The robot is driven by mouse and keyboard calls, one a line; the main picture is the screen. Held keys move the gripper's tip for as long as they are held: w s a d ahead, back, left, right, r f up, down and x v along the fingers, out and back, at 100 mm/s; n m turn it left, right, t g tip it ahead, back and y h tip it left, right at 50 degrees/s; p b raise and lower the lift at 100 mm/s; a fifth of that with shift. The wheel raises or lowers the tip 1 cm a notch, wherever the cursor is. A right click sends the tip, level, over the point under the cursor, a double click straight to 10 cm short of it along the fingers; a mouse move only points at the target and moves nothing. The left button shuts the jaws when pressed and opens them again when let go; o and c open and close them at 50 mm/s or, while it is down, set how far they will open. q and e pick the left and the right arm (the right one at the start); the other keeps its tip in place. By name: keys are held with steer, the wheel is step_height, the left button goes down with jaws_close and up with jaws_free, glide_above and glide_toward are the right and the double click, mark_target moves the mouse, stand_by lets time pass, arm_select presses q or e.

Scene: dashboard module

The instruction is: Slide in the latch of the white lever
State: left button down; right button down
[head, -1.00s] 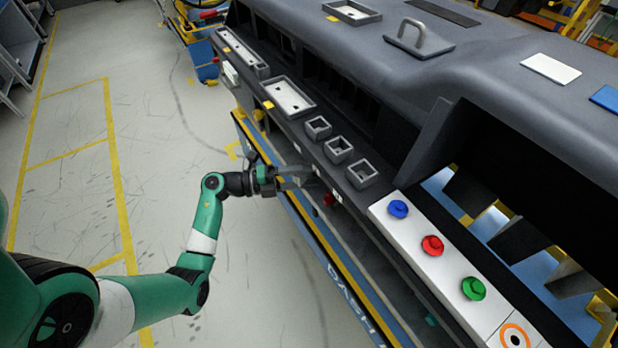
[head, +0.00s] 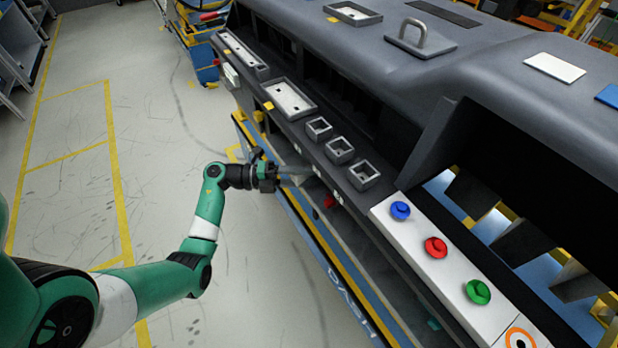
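My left gripper (head: 296,172) is at the front face of the dashboard module (head: 475,68), below the row of small square sockets. Its fingers point right toward the module, and they are too small and dark to tell whether they are open or shut. A small light patch (head: 318,172) shows on the front face just beyond the fingertips; I cannot tell whether it is the white lever. The latch cannot be made out. A red knob (head: 329,201) sits on the front face just below the gripper. My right gripper is not in view.
Three square sockets (head: 339,150) line the ledge above the gripper. A white panel (head: 457,262) with blue, red and green buttons is at the lower right. A blue and yellow rail (head: 318,258) runs along the module's base. The floor at left is clear.

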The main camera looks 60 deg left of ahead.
arm_select(q)
steer(key=m+h+b, duration=0.1)
steer(key=g+h+b, duration=0.1)
steer(key=shift+s+a+f+m+h, duration=0.1)
steer(key=shift+a+f+m+h, duration=0.2)
steer(key=shift+a+f+m, duration=0.1)
steer(key=shift+s+r+m+g+h+b, duration=0.1)
steer(key=shift+r+m+g+h+b, duration=0.25)
steer(key=shift+g+h, duration=0.2)
steer(key=c, duration=0.6)
jaws_free()
